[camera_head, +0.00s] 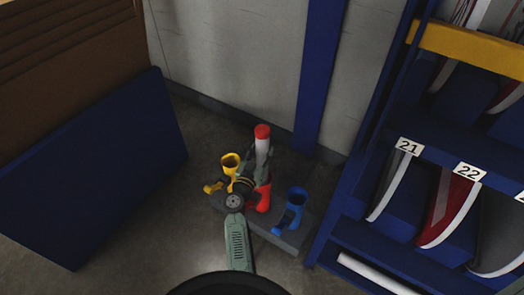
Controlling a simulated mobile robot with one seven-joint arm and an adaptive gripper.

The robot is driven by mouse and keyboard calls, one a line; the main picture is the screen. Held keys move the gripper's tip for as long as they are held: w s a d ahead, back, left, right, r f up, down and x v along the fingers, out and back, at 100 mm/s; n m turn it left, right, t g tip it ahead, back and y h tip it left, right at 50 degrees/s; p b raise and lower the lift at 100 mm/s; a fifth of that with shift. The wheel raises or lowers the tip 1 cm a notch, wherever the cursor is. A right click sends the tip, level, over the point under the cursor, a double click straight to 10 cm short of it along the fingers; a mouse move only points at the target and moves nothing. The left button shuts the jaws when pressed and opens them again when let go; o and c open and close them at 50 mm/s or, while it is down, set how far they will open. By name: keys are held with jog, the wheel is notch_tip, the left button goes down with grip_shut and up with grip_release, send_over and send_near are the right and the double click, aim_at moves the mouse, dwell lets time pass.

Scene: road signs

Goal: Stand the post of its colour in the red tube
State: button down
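A white post with a red cap (262,133) stands roughly upright above the red tube (263,198). My gripper (262,160) is around the post's middle, with finger parts on both sides, and looks shut on it. The red tube is directly below, partly covered by my gripper and wrist. The post's lower end is hidden, so I cannot tell whether it is inside the tube. The yellow tube (230,161) is to the left and the blue tube (296,197) to the right, both with open mouths.
The tubes stand on a low grey base (290,237) on the floor. A blue rack (345,215) with numbered bays is close on the right. A blue panel (95,165) stands on the left. A pale wall (235,60) with a blue upright is behind.

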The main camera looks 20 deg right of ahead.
jog(key=shift+f, duration=0.1)
jog(key=c, duration=1.3)
grip_release()
jog(key=shift+c, duration=0.2)
jog(key=o, duration=0.4)
jog(key=shift+f, duration=0.15)
jog(key=shift+s+a, duration=0.1)
jog(key=v, duration=1.1)
jog(key=shift+s+a, duration=0.25)
jog(key=shift+s, duration=0.1)
